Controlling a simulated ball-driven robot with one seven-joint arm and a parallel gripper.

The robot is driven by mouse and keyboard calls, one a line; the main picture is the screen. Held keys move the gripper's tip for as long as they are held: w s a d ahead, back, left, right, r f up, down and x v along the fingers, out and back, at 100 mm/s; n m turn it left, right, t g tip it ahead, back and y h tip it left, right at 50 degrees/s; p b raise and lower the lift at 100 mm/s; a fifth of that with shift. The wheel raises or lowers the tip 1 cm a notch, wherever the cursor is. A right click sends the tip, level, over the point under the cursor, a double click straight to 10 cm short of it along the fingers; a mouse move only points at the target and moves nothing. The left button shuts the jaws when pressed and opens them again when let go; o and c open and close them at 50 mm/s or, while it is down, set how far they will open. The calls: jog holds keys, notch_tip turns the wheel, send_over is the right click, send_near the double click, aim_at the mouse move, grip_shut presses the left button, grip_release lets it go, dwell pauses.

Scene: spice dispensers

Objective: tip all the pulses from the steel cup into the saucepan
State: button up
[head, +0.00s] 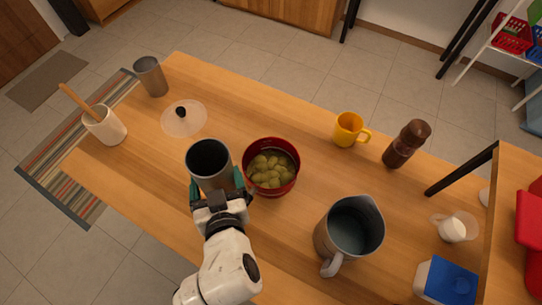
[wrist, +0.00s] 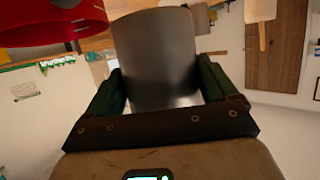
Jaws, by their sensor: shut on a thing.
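My gripper (head: 217,186) is shut on a grey steel cup (head: 211,179), with a green finger on either side. The cup is raised, with its dark mouth facing the head camera; I see no pulses inside, but its bottom is too dark to tell. In the wrist view the cup (wrist: 155,50) fills the space between the fingers (wrist: 160,82). The red saucepan (head: 289,184) is just right of the cup and holds several yellow-green lumps (head: 270,166). Its red side shows at the upper left of the wrist view (wrist: 50,20).
A grey jug (head: 335,243) stands to the right of my arm. A yellow mug (head: 347,130) and brown mill (head: 405,145) stand behind. Left are a glass lid (head: 185,122), another metal cup (head: 151,77) and a white crock (head: 104,128) with a wooden utensil.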

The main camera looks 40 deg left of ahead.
aim_at(213, 182)
jog(key=shift+r+p, duration=2.3)
jog(key=shift+r, duration=0.45)
jog(key=shift+f, duration=0.15)
